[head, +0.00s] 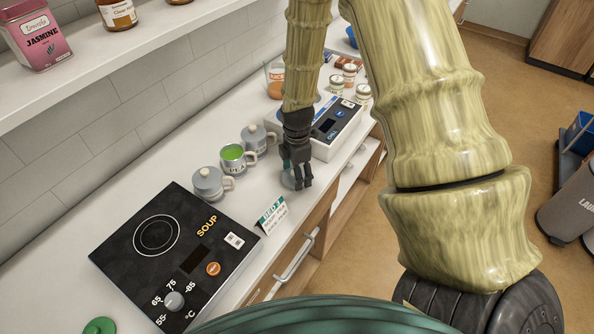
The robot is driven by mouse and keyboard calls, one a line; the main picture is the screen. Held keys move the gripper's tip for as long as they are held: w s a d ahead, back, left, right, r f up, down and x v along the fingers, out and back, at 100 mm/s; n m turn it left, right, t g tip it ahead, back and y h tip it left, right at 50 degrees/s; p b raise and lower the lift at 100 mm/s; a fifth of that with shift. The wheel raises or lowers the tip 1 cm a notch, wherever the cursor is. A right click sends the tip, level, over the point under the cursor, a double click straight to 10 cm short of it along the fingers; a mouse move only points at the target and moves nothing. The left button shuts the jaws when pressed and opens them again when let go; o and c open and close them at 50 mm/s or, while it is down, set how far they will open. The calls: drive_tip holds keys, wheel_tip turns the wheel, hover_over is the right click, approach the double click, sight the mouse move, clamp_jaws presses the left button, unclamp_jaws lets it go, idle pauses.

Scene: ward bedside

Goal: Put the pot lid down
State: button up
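My gripper (296,178) points down over the counter, right of the grey pots. Its dark fingers are closed around the top of a grey round pot lid (288,183), which is partly hidden behind them. The lid is at or just above the counter; I cannot tell if it touches. An open grey pot (237,170) with a green filling and a lettered label stands to the left, without a lid. Two similar grey pots, one nearer (209,188) and one farther (256,138), have their lids on.
A black hot plate (185,245) marked SOUP fills the near counter (150,168). A small sign (271,214) stands near the front edge. A white device (338,130), an orange-filled container (274,88) and small jars (349,73) stand behind my gripper. A green round object (100,326) lies lower left.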

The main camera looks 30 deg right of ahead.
drive_tip(key=shift+s+r, duration=0.2)
drive_tip(key=shift+s, duration=0.1)
drive_tip(key=shift+w+f, duration=0.1)
drive_tip(key=shift+f, duration=0.1)
drive_tip(key=o, duration=0.8)
drive_tip(key=shift+w, duration=0.1)
drive_tip(key=shift+r+b, duration=0.3)
drive_tip(key=shift+r, duration=0.3)
drive_tip(key=shift+r+b, duration=1.65)
drive_tip(key=shift+r, duration=3.9)
